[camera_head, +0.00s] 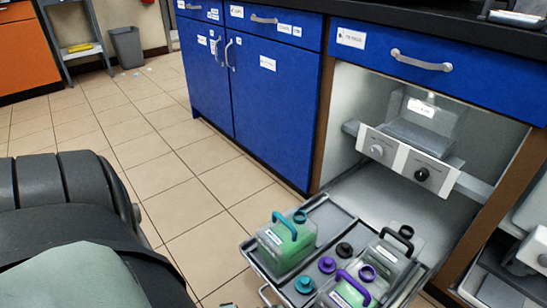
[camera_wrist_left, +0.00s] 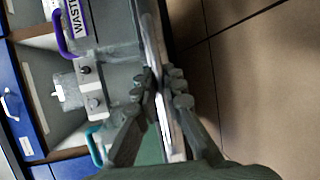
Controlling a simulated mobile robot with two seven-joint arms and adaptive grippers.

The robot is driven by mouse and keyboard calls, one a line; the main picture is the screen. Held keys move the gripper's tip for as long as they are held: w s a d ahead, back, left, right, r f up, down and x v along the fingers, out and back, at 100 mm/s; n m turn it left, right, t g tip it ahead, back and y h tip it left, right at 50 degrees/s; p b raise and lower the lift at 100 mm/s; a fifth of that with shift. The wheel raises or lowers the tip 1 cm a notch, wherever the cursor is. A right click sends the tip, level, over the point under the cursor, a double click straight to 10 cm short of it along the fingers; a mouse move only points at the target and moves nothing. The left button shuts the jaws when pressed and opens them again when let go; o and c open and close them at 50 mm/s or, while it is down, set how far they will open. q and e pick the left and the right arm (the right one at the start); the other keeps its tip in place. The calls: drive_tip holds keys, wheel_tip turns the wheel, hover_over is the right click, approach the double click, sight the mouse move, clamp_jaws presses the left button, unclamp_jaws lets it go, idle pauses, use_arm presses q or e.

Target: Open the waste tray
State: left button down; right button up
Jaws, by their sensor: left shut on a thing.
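The waste tray (camera_head: 327,218) is a grey tray pulled out of the open lower bay, standing well in front of it in the head view. It holds a teal-handled container with green contents (camera_head: 287,243), a purple-handled container (camera_head: 352,290), a dark-handled container (camera_head: 388,262) and several loose caps. In the left wrist view my left gripper (camera_wrist_left: 163,88) is shut on the handle bar at the tray's front. A container labelled WASTE (camera_wrist_left: 76,18) shows there too. In the head view the gripper is mostly below the frame. My right gripper is in neither view.
A unit with two knobs (camera_head: 408,160) sits in the bay above the tray; it also shows in the left wrist view (camera_wrist_left: 90,88). Blue cabinets (camera_head: 270,85) stand left of the bay. The tiled floor (camera_head: 175,190) beside the tray is clear. A grey bin (camera_head: 127,47) stands far back.

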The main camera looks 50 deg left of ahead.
use_arm(q)
drive_tip(key=shift+s+a+f, duration=0.1)
drive_tip(key=shift+a+f, duration=0.1)
drive_tip(key=c, duration=1.6)
unclamp_jaws()
drive_tip(key=shift+d+r, duration=0.1)
drive_tip(key=v, duration=1.2)
